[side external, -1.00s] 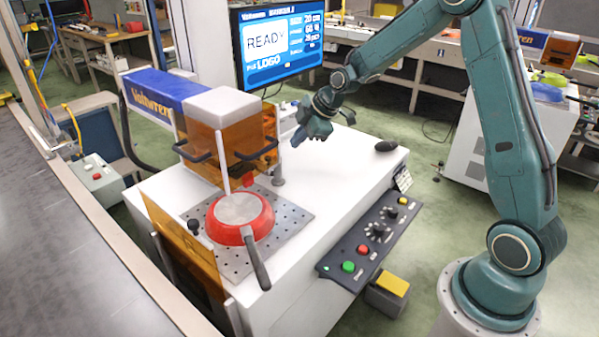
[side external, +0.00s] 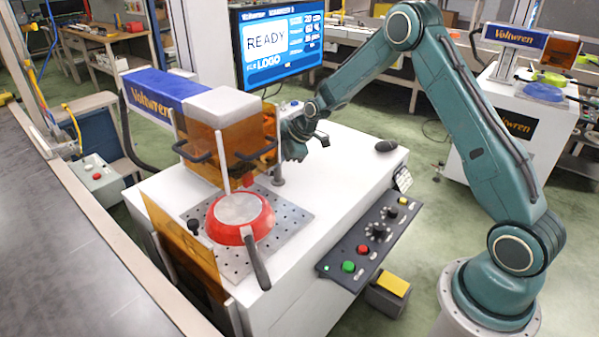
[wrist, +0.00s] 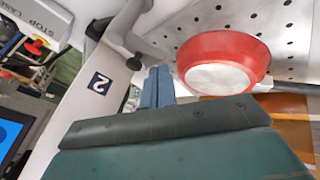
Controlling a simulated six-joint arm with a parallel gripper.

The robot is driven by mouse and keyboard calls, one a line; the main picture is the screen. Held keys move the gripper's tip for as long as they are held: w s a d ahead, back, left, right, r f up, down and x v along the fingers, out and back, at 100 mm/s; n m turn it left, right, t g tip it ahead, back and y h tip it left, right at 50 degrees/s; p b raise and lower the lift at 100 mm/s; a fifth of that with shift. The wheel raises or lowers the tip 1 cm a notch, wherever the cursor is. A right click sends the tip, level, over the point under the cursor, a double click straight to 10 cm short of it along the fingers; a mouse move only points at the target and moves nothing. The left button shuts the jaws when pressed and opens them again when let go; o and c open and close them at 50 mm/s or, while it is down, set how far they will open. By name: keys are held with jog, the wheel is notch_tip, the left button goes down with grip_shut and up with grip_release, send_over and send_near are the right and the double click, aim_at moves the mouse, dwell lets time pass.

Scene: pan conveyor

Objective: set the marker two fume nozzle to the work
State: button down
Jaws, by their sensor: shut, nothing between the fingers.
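My gripper shows in the wrist view as two blue-grey fingers (wrist: 157,86) shut together and empty. A grey bent pipe (wrist: 125,32), which looks like the fume nozzle, lies just beyond the fingertips; I cannot tell whether they touch it. In the side view its grey post (side external: 278,168) stands on the white cabinet, beside my wrist, and the fingertips are hidden. The red pan (side external: 240,218) lies upside down on the perforated plate (side external: 290,213), under the marker head (side external: 210,130). It also shows in the wrist view (wrist: 222,45).
The monitor (side external: 277,44) behind reads READY. A button panel (side external: 370,237) runs along the cabinet's front edge. A dark oval object (side external: 386,146) sits at the cabinet's right corner. An amber screen (side external: 185,245) stands at the left. A label "2" (wrist: 100,83) shows on the white surface.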

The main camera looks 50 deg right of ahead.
jog(key=shift+w+d+f, duration=0.15)
jog(key=shift+w+d, duration=0.1)
jog(key=shift+w, duration=0.3)
jog(key=shift+w+d+f, duration=0.1)
jog(key=shift+w+d, duration=0.1)
jog(key=shift+w, duration=0.3)
jog(key=shift+w+m+h, duration=0.4)
jog(key=shift+w+m, duration=0.2)
jog(key=shift+d, duration=0.2)
jog(key=shift+s+d+f, duration=0.1)
jog(key=shift+s+d, duration=0.35)
jog(key=shift+s, duration=0.15)
jog(key=shift+a, duration=0.1)
